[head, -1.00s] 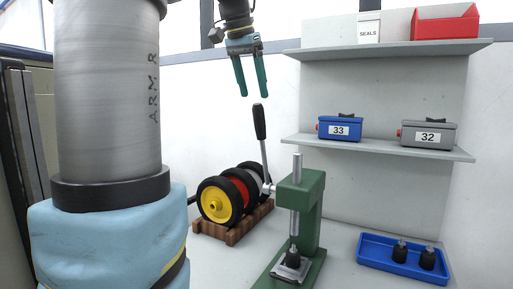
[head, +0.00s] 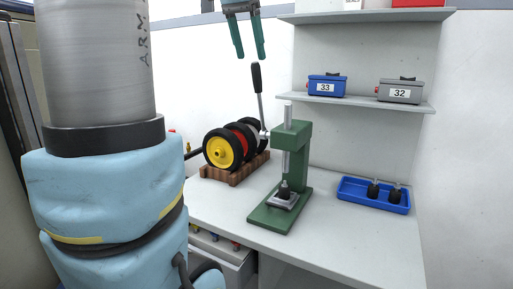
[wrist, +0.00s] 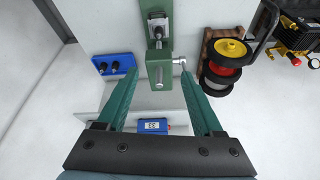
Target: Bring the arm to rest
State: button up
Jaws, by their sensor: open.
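In the wrist view my gripper (wrist: 160,82) is also open and empty. The green press (head: 292,165) stands upright on the bench with a black-topped part on its base. In the wrist view the press (wrist: 160,65) shows beyond the fingertips, and its lever end appears near the right finger; I cannot tell the gap.
A wooden rack (head: 238,172) holds several wheels left of the press. A blue tray (head: 374,203) with two black parts lies at right. Blue box 33 (head: 327,86) and grey box 32 (head: 401,91) sit on the lower shelf (head: 365,103). The bench front (head: 350,245) is clear.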

notch_tip(320, 180, down, 19)
jog(key=s+a+n+g+y, duration=0.1)
jog(key=s+a+n, duration=0.1)
jog(key=n, duration=0.2)
jog(key=s+a+f+n, duration=0.1)
jog(key=s+f, duration=0.5)
jog(key=f, duration=0.2)
jog(key=s+a+f+n+g+y, duration=0.1)
jog(key=s+a+f, duration=0.1)
jog(key=s+f, duration=0.4)
notch_tip(320, 180, down, 3)
jog(key=shift+r+n, duration=0.1)
jog(key=shift+n, duration=0.2)
